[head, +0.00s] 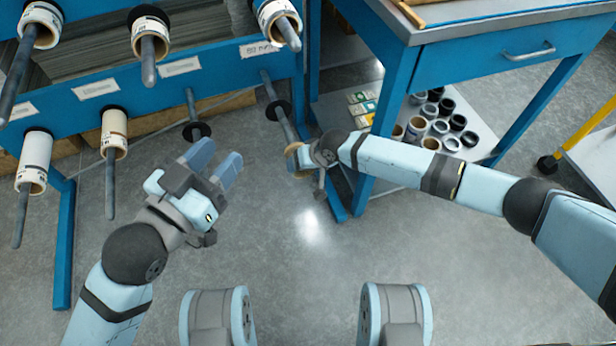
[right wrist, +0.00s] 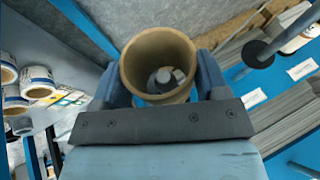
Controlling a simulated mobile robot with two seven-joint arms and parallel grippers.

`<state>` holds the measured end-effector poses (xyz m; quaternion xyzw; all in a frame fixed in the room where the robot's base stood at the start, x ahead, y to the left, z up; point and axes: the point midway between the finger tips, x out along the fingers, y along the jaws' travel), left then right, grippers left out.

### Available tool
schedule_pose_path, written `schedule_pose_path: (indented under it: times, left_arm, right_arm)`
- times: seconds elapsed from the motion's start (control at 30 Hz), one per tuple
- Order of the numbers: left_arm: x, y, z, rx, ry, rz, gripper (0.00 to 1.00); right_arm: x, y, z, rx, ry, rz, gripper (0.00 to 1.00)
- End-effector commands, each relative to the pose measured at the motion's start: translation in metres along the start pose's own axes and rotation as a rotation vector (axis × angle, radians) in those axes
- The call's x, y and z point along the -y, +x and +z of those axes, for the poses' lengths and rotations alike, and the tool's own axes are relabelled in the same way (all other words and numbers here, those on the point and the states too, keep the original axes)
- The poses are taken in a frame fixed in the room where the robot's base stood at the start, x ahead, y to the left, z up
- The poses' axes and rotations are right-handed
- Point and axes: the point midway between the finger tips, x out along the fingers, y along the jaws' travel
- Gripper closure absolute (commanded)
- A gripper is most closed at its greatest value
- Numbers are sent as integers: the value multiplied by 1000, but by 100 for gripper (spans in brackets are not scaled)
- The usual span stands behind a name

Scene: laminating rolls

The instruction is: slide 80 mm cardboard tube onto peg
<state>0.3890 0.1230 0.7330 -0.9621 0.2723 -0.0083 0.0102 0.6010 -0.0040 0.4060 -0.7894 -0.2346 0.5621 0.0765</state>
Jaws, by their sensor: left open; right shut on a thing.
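My right gripper (head: 316,160) is shut on a tan cardboard tube (head: 293,158) at the near end of a grey peg (head: 288,128) with a black disc. In the right wrist view the tube (right wrist: 141,70) sits between the two fingers of the gripper (right wrist: 160,85), its open end facing the camera. A grey peg end (right wrist: 164,77) shows through the tube's bore, roughly centred; how deep it sits inside is unclear. My left gripper (head: 217,160) is open and empty, left of the tube in front of the rack.
The blue rack (head: 225,72) carries several rolls on pegs, among them a white one (head: 115,128). Another bare peg (head: 191,104) is left of the tube. A blue workbench (head: 430,65) stands at right, with several small rolls (head: 440,128) on its lower shelf. The floor in front is clear.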

Motion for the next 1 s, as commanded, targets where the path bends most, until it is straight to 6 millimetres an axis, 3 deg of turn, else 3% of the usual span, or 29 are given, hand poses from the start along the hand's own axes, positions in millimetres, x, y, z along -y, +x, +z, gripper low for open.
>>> schedule_pose_path:
  times: [0.3, 1.0]
  left_arm:
    - [8, 4, 0, -56, 107, -6, 57]
    - [11, 4, -3, -84, 160, -7, 57]
  right_arm:
    - [0, 15, -33, -1, -1, 0, 55]
    - [2, 44, -104, 0, 1, 0, 55]
